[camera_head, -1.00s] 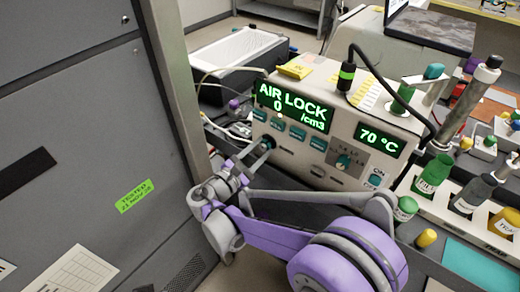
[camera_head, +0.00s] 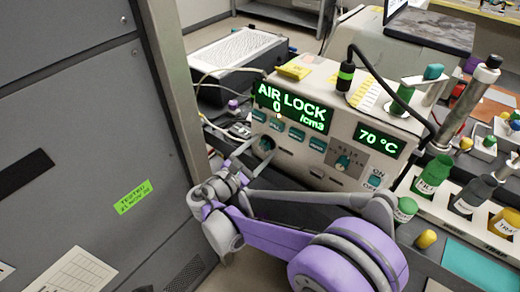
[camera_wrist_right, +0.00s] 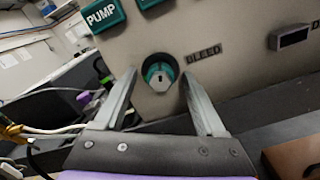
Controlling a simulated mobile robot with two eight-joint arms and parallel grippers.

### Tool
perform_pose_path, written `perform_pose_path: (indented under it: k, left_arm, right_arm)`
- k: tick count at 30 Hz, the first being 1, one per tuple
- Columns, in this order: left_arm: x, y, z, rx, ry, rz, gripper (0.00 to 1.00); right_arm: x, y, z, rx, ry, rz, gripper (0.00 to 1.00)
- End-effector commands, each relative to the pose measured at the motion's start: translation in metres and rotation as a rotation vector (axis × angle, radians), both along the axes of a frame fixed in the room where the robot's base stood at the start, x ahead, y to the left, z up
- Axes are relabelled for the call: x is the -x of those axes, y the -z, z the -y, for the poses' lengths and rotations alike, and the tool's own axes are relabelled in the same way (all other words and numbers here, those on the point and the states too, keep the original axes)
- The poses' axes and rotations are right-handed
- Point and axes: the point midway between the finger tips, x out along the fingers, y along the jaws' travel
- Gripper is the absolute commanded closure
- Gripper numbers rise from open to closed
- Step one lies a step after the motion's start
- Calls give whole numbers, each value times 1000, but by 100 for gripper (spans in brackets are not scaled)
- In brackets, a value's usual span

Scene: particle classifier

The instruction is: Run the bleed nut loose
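The bleed nut (camera_wrist_right: 161,74) is a teal and silver fitting in a dark round recess, beside the word BLEED on the panel. In the head view the bleed nut (camera_head: 266,143) shows low on the left of the instrument front (camera_head: 330,182). My right gripper (camera_wrist_right: 159,72) is open, with one finger on each side of the nut and a gap showing on both sides. In the head view my right gripper (camera_head: 263,147) points at the nut from the lower left. Nothing is held. My left gripper is out of view.
A teal PUMP button (camera_wrist_right: 102,15) sits above left of the nut. The lit AIR LOCK display (camera_head: 293,106) is above it. A large grey cabinet (camera_head: 80,110) fills the left. Bottles and vials, such as a green bottle (camera_head: 432,175), stand at the right.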

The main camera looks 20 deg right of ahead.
Motion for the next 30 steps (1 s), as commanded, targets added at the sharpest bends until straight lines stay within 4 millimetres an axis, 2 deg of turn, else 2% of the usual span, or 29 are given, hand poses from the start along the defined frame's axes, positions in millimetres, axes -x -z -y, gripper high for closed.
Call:
perform_pose_path:
  k: [6,10,21,25,30]
  left_arm:
    - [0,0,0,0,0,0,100]
    - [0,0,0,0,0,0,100]
    - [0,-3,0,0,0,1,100]
    - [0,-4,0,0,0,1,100]
    - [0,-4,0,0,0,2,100]
  right_arm:
    - [1,1,-1,-2,-1,0,28]
    - [6,1,-9,-2,-2,-1,28]
    - [50,0,-65,-2,-5,-1,28]
    - [60,0,-79,-2,-3,0,28]
    - [67,1,-86,-1,0,0,28]
